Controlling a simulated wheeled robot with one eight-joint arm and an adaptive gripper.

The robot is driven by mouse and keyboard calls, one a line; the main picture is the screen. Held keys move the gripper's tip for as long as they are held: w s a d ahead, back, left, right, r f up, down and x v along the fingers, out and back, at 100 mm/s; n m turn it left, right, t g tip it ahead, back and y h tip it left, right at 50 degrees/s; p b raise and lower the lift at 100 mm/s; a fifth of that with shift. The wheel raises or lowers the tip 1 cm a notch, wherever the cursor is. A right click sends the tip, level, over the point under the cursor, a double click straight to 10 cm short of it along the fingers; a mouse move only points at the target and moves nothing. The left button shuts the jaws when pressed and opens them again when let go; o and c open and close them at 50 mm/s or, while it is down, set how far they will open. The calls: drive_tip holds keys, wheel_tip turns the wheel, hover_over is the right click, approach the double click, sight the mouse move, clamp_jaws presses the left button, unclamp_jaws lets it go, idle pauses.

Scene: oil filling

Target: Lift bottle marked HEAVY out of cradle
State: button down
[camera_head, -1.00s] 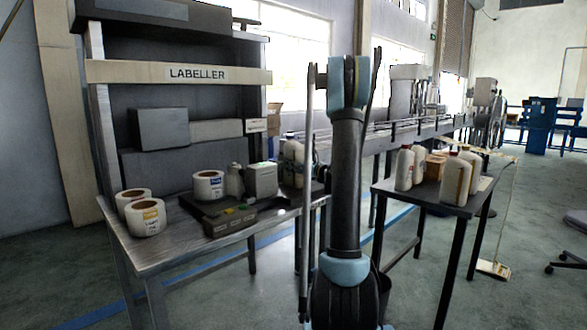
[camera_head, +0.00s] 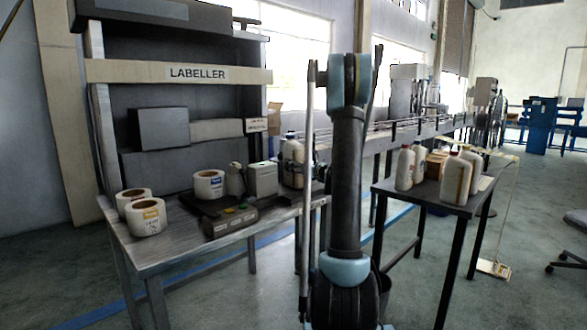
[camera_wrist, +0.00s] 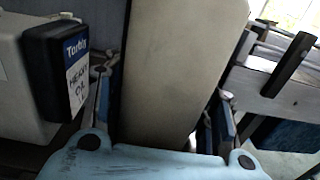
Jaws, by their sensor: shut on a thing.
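In the wrist view the bottle (camera_wrist: 180,70) fills the middle, upright to slightly tilted in the picture. My gripper (camera_wrist: 163,112) is shut on it, with a finger at each side and the light blue palm below. No label shows on the bottle's visible face. A label reading "Turbo HEAVY OIL" (camera_wrist: 77,75) is on a black pad beside the bottle, apparently on the labeller. The cradle cannot be made out, nor whether the bottle touches it.
A side table (camera_head: 432,197) at right carries several bottles (camera_head: 456,180) and a brown carton (camera_head: 436,165). A conveyor (camera_head: 400,132) runs behind.

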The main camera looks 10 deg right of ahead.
drive_tip(key=c, duration=0.6)
unclamp_jaws()
